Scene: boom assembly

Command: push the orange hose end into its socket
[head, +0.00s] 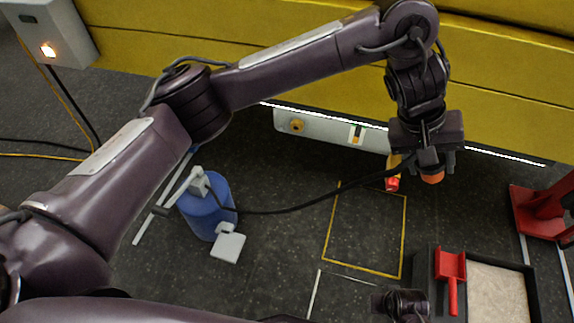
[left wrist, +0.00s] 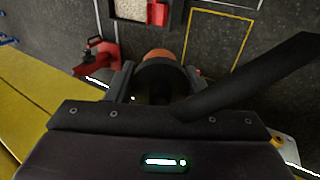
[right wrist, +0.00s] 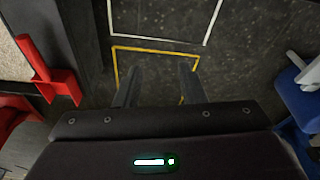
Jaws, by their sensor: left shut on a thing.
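My left gripper (head: 430,165) is shut on the dark hose near its orange hose end (head: 432,178), which points down below the fingers. The orange end also shows past the fingers in the left wrist view (left wrist: 158,54). The black hose (head: 300,208) runs from the gripper to a blue canister (head: 207,205) on the floor. A pale panel (head: 340,135) low on the yellow boom bears a round orange-yellow fitting (head: 297,125), which looks like the socket. The hose end is right of it, apart from it. My right gripper (right wrist: 158,85) is open and empty above the floor.
A red and yellow piece (head: 392,183) is just left of the left gripper. A black tray (head: 530,290) with pale filling and a red scoop (head: 452,268) lies at lower right. A red stand (head: 540,212) is at far right. A yellow floor outline (head: 325,245) encloses clear floor.

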